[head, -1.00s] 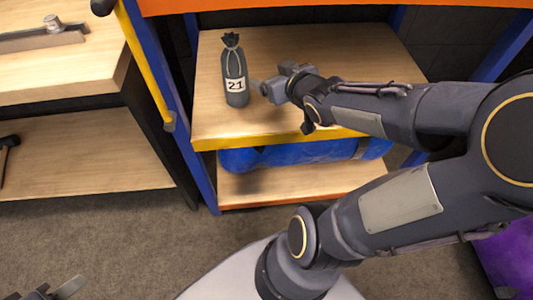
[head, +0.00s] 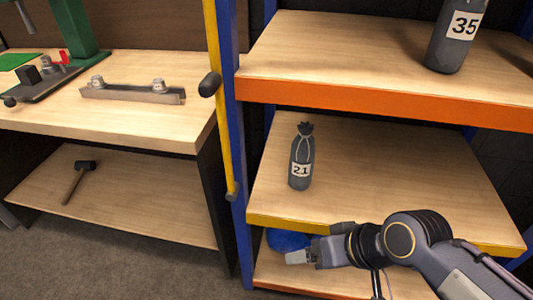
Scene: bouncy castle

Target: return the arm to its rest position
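My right gripper (head: 298,257) comes in from the lower right, in front of the lower part of the shelving rack. It is apart from the grey bag marked 21 (head: 301,158), which stands upright on the middle shelf (head: 390,175) above it. The gripper points left; its fingers are small and seen from the side, so their opening is unclear. No object shows in it. My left gripper is not in view.
A bag marked 35 (head: 456,38) stands on the orange-edged upper shelf (head: 340,55). A blue object (head: 284,240) lies on the bottom shelf, partly behind my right gripper. At left, a workbench (head: 130,118) holds tools, with a hammer (head: 78,180) below.

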